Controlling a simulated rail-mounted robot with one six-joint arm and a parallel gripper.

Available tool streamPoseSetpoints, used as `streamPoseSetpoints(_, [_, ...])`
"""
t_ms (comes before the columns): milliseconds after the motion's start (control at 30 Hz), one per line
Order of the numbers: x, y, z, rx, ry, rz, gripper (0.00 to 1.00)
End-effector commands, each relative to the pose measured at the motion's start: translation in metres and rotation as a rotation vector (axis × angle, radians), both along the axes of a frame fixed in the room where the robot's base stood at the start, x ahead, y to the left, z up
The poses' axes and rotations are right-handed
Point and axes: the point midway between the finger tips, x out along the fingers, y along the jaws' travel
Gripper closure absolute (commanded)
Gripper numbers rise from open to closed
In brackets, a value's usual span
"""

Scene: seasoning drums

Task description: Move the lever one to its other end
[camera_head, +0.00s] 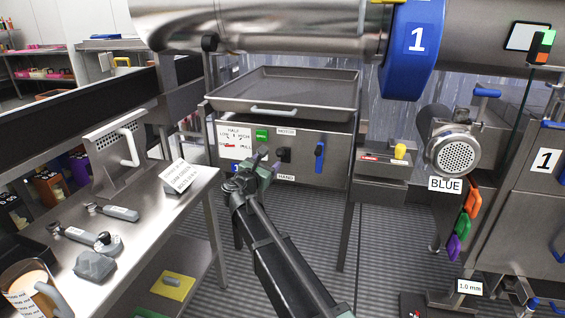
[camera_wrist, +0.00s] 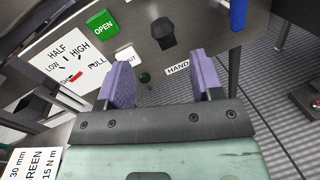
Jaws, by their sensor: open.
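The steel control panel (camera_head: 340,172) under a tray has a blue lever (camera_head: 320,157), upright on its right side. The blue lever also shows at the top of the wrist view (camera_wrist: 238,14). A black knob (camera_head: 283,154) sits left of it, also in the wrist view (camera_wrist: 163,33). No label reading "one" shows on these controls, so I cannot tell which is lever one. My gripper (camera_wrist: 160,62) is open and empty in front of the panel, below the knob and left of the blue lever. The head view shows my gripper (camera_head: 266,163) partly covering the panel's lower left.
A bench (camera_head: 135,235) with tools and a white-handled rack stands left. A steel tray (camera_head: 285,90) sits above the panel. A blue ring marked 1 (camera_head: 412,45) is overhead. Machinery with blue handles (camera_head: 487,92) stands right. The ribbed floor (camera_head: 385,240) is mostly clear.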

Motion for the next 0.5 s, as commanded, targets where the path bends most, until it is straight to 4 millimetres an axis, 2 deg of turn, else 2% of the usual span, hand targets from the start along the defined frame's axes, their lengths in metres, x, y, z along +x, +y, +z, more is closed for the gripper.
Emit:
streamPoseSetpoints(133, [0.0, -0.001, 0.001, -0.023, 0.014, -0.002, 0.4])
streamPoseSetpoints(233, [0.008, -0.005, 0.0, -0.021, 0.014, -0.002, 0.4])
streamPoseSetpoints(500, [0.063, -0.032, 0.0, -0.018, 0.014, -0.006, 0.4])
